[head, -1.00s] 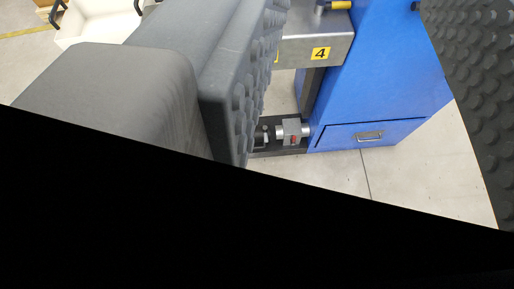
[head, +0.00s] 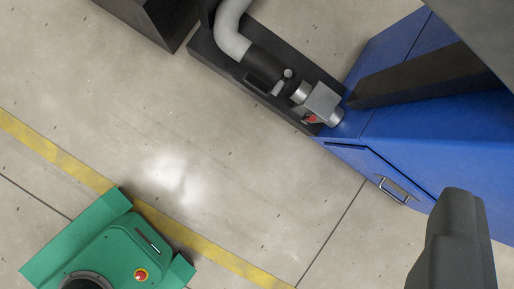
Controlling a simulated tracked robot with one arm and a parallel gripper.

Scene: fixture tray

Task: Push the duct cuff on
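The duct cuff (head: 266,64) is black and sits at the end of a light grey curved hose (head: 231,30) at the top centre of the head view. It points at a metal spigot (head: 300,92) on a grey block (head: 321,101) with a red part, against the blue cabinet (head: 380,140). I cannot tell whether cuff and spigot touch. A dark grey part of my gripper (head: 452,245) shows at the lower right, well away from the cuff.
The hose and block lie on a dark tray (head: 214,50). A dark beam (head: 425,77) and a grey surface (head: 480,30) cover the upper right. A drawer handle (head: 394,190) projects from the cabinet. A green machine (head: 120,250) stands lower left by a yellow floor line (head: 55,152). Open floor lies between.

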